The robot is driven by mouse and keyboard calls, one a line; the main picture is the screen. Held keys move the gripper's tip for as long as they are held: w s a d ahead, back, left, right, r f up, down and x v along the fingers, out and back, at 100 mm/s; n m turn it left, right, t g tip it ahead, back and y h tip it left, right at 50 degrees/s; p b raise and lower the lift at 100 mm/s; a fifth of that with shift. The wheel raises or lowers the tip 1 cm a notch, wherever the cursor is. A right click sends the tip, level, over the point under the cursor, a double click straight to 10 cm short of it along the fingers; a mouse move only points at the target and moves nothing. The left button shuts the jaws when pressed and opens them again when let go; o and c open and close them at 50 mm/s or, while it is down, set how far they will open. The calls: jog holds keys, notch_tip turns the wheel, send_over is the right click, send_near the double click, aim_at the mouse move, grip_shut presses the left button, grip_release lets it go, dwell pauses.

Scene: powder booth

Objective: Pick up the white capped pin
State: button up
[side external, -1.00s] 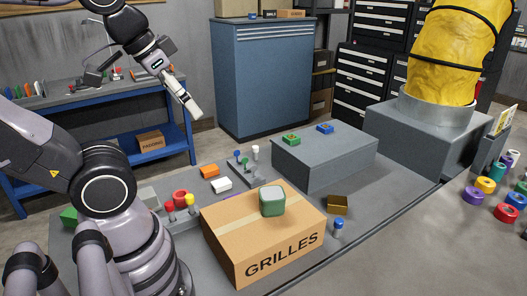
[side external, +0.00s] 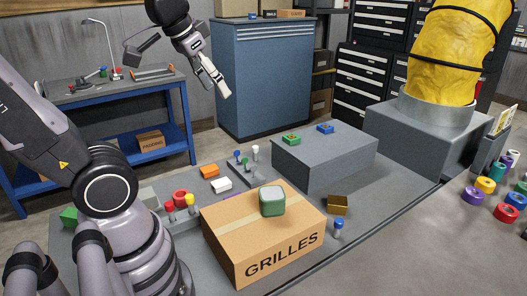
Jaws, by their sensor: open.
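The white capped pin (side external: 255,153) stands upright in a dark, low rack (side external: 245,172) behind the cardboard box. A blue capped pin (side external: 237,154) and a green capped pin (side external: 245,161) stand just left of it. My gripper (side external: 224,92) is up in the air, above and to the left of the white capped pin in the picture, well apart from it. It points down and to the right. It is open and nothing shows between its fingers.
A GRILLES box (side external: 240,262) with a green-grey block (side external: 272,200) on top stands in front of the rack. A raised grey block (side external: 325,160) is to its right. Orange (side external: 210,171) and white (side external: 221,184) blocks lie left of the rack.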

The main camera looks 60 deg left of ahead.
jog(key=w+a+f+n+y, duration=0.1)
jog(key=w+a, duration=0.3)
jog(key=w, duration=0.3)
jog(key=w+a+f+n, duration=0.1)
jog(key=w+a+n, duration=0.1)
jog(key=w+a, duration=0.35)
jog(key=n+g+y, duration=0.2)
jog(key=n, duration=0.3)
send_over(255, 152)
jog(key=s+d, duration=0.2)
jog(key=s, duration=0.1)
notch_tip(255, 152, down, 27)
jog(key=x, duration=0.7)
jog(key=shift+d+f, duration=0.15)
jog(key=shift+f, duration=0.1)
jog(key=shift+d+x, duration=0.2)
jog(key=shift+x, duration=1.4)
jog(key=shift+d+x, duration=0.2)
jog(key=shift+x, duration=1.4)
jog(key=shift+c, duration=0.3)
grip_shut()
